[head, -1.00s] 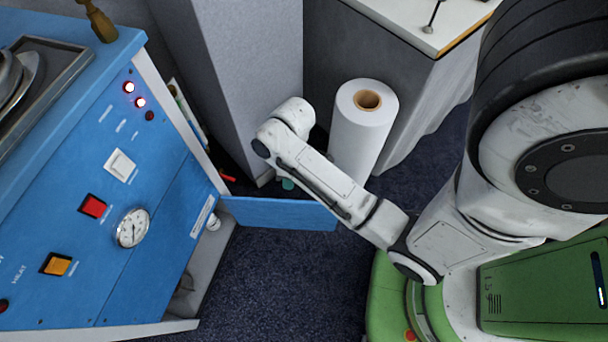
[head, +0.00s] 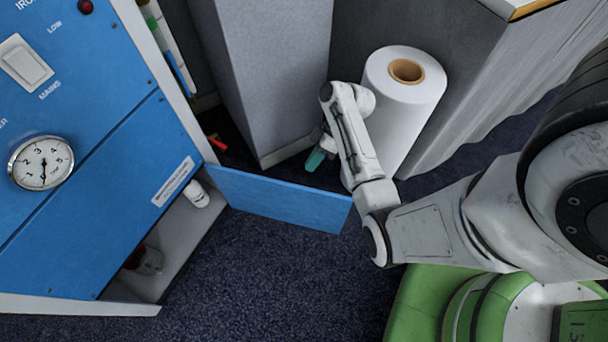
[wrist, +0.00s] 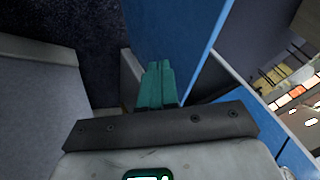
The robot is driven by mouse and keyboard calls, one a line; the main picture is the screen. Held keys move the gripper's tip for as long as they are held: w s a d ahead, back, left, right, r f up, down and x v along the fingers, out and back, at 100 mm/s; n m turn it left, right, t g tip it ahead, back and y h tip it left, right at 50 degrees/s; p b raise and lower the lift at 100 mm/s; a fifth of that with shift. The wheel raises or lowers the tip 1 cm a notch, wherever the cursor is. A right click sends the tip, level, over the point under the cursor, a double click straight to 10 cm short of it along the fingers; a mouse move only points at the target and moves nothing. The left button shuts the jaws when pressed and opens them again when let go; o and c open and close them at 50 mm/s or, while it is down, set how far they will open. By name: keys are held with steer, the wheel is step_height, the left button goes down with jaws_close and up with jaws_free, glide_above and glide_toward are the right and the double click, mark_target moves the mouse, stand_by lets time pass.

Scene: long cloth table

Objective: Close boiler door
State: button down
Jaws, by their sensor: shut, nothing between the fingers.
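The boiler (head: 95,165) is a blue cabinet at the left of the head view. Its blue door (head: 280,198) stands swung open, out to the right from the cabinet's lower opening. My gripper (head: 315,160), with teal fingers, is on the far side of the door, apart from it in the head view; my arm link hides part of it. In the wrist view my fingers (wrist: 157,85) are together and empty. A blue panel that looks like the door (wrist: 175,35) rises just beyond the fingertips; whether they touch it I cannot tell.
A grey pillar (head: 265,80) stands behind the gripper. A white paper roll (head: 405,105) stands close to the right of my arm, beside a cloth-covered table (head: 480,85). A small red item (head: 217,143) lies by the boiler. Dark carpet (head: 270,270) in front of the door is clear.

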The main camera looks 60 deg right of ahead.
steer(key=b+x, duration=0.3)
steer(key=x, duration=0.6)
steer(key=shift+w+a+f, duration=0.15)
steer(key=shift+a+f, duration=0.1)
steer(key=shift+f, duration=0.05)
